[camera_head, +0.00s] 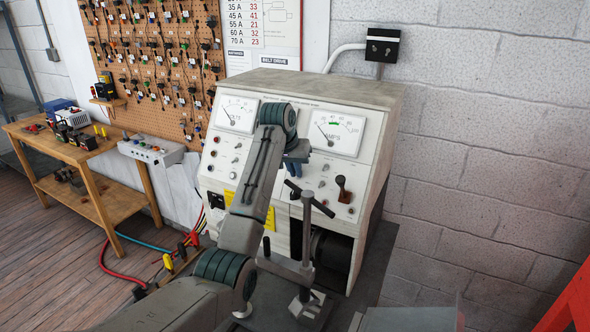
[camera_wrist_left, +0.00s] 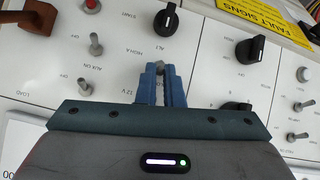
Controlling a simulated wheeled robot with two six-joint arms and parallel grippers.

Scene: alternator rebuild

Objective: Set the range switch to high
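The grey tester cabinet (camera_head: 282,92) has a sloped front panel with switches and two meters. My left gripper (camera_head: 297,158) is at the panel, just below the right meter. In the left wrist view its blue fingers (camera_wrist_left: 160,80) are close together with a narrow gap. A small metal toggle lever (camera_wrist_left: 160,66) shows at the fingertips, between the labels HIGH A and 12 V. Its base is hidden by the fingers, and I cannot tell whether they grip it. In the head view my arm and gripper hide this toggle. My right gripper is in neither view.
A black T-handle (camera_head: 308,198) stands before the panel, close to my arm. A wooden bench (camera_head: 88,150) is at left.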

